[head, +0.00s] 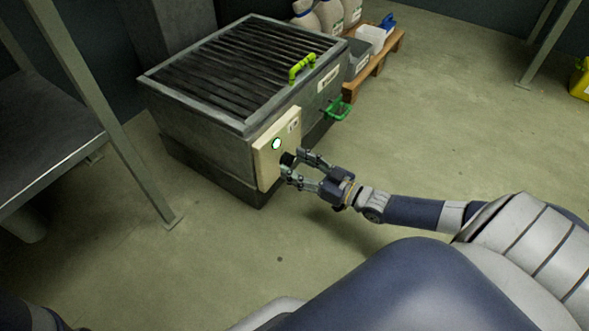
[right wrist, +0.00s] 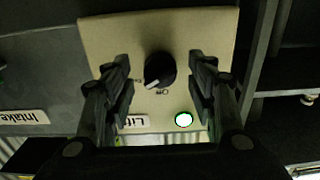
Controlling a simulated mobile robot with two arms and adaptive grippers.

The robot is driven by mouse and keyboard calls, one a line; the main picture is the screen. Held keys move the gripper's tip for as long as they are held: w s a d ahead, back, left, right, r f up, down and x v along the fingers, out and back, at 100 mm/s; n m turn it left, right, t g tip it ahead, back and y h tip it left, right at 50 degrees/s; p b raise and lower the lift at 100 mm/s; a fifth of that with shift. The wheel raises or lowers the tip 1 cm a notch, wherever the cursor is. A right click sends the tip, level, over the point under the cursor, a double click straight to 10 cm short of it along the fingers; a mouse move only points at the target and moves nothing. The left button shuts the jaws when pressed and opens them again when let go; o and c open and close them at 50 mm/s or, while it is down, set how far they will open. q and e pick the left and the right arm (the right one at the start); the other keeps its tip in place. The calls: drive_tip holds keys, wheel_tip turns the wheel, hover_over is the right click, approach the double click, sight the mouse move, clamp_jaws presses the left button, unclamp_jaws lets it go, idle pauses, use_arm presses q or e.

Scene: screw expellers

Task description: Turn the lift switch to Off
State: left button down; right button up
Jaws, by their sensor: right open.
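The lift switch is a black round knob (right wrist: 160,68) with a white pointer mark, on a cream control panel (right wrist: 210,35). The pointer aims to the lower left in the right wrist view, near small position labels I cannot read surely. An upside-down "Lift" label (right wrist: 134,121) and a lit white-green lamp (right wrist: 184,120) are on the panel. In the head view the panel (head: 266,165) is on the machine's front corner, with the knob (head: 287,159) partly hidden. My right gripper (head: 293,164) is open, its fingers on either side of the knob, with gaps visible. My left gripper is not in view.
The panel is on a grey machine with a slatted top (head: 225,75) and a yellow-green handle (head: 302,67). A green bracket (head: 337,110) sticks out from its side. Sacks and bins stand on a wooden pallet (head: 385,62) behind. A metal table (head: 60,170) is at left. Floor in front is clear.

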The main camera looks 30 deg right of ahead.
drive_tip(key=shift+w+a, duration=0.2)
drive_tip(key=shift+w, duration=0.25)
drive_tip(key=c, duration=1)
drive_tip(key=shift+c, duration=0.2)
drive_tip(key=shift+r, duration=0.1)
